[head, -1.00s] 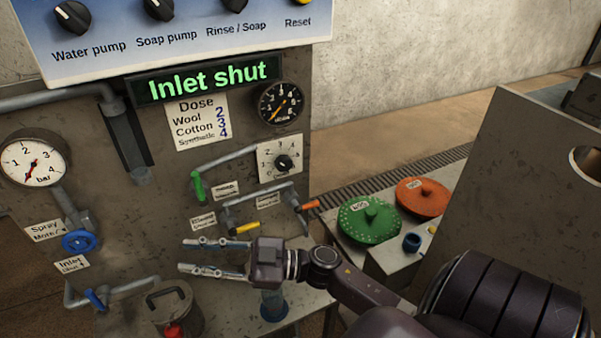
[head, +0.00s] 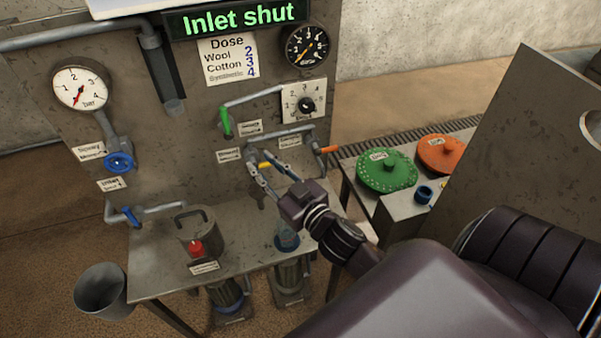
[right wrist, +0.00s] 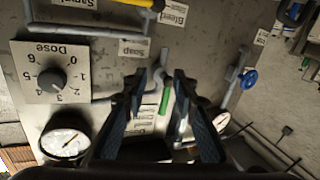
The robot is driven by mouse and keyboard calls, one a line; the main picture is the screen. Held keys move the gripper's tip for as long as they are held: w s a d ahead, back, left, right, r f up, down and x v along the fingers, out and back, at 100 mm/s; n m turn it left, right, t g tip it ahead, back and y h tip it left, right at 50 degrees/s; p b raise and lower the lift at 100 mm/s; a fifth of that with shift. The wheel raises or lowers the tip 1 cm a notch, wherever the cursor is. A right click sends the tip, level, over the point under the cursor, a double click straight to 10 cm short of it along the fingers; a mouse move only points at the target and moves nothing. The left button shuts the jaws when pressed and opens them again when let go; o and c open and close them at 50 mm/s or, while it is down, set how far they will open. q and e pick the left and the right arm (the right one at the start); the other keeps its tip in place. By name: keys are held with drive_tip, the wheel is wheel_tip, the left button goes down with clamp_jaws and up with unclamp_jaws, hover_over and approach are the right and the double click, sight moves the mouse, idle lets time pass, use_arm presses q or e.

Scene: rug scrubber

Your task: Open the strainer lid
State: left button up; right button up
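The strainer appears to be the grey metal pot (head: 200,240) on the bench left of centre. Its lid (head: 194,222) has an arched handle and sits on top, seemingly closed. A red knob (head: 196,249) is on its front. My right gripper (head: 264,160) is in front of the panel, up and right of the pot and apart from it. Its fingers are spread and empty, pointing at the panel; they also show spread in the right wrist view (right wrist: 160,90). My left gripper is not in view.
The bench (head: 160,285) has free room left of the pot. A grey bucket (head: 102,292) is at the bench's left end. Blue inlet handle (head: 131,216) and pipe are close behind. The display (head: 238,18) reads "Inlet shut".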

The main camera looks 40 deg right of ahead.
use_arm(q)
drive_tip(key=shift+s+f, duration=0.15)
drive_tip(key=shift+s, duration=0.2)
use_arm(e)
drive_tip(key=s+f+g+h, duration=0.1)
drive_tip(key=s+f+g, duration=0.4)
drive_tip(key=f, duration=0.5)
drive_tip(key=s+f+m+g+h, duration=0.1)
drive_tip(key=s+f+g, duration=0.3)
drive_tip(key=s+f, duration=0.4)
drive_tip(key=shift+s+f+g, duration=0.35)
drive_tip(key=shift+f+g, duration=0.05)
drive_tip(key=shift+f, duration=0.5)
drive_tip(key=shift+a, duration=0.1)
